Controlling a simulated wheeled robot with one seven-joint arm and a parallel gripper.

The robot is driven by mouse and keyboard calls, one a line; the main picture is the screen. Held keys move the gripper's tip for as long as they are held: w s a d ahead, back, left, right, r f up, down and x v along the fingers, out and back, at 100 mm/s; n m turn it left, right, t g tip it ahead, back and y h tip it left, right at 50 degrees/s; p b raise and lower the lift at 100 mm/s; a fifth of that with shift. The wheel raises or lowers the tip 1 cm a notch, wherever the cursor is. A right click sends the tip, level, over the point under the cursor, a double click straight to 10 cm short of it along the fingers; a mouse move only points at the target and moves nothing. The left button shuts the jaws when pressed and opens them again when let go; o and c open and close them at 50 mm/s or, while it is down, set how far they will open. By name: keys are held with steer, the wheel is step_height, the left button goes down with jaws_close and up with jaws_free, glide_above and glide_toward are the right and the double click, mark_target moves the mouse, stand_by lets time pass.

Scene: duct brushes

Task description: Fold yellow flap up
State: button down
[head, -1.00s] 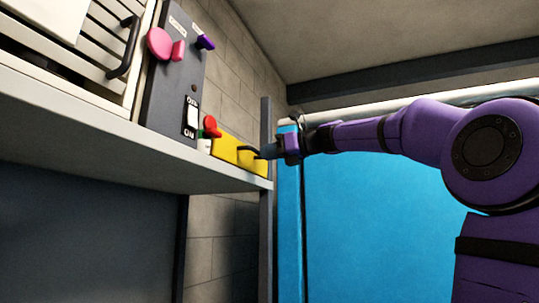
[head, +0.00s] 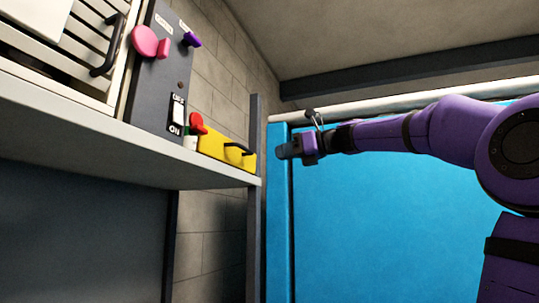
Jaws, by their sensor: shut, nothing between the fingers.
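The yellow flap (head: 222,149) stands upright at the right end of the shelf, beside the red knob. A dark curved handle (head: 239,149) is on its face. My gripper (head: 281,151) is to the right of the flap, past the dark post, in front of the blue panel. It is shut and empty, with a clear gap between it and the flap.
The grey shelf (head: 150,158) carries a dark control box (head: 150,95) with a pink knob (head: 147,42), a purple knob (head: 191,39) and a switch. A red knob (head: 197,124) sits left of the flap. A dark post (head: 255,140) stands at the shelf's right end. The blue panel (head: 390,220) is behind my arm.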

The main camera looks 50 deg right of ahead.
steer(key=s+a+r+g+h, duration=0.1)
steer(key=s+a+r+g, duration=0.1)
steer(key=s, duration=0.5)
steer(key=shift+a+r, duration=0.55)
steer(key=shift+r, duration=0.05)
steer(key=shift+w, duration=0.1)
steer(key=r+x, duration=0.2)
steer(key=x, duration=1.1)
steer(key=shift+w+r, duration=0.15)
steer(key=shift+w, duration=0.2)
steer(key=shift+w+a+r, duration=0.2)
steer(key=shift+w+r, duration=0.3)
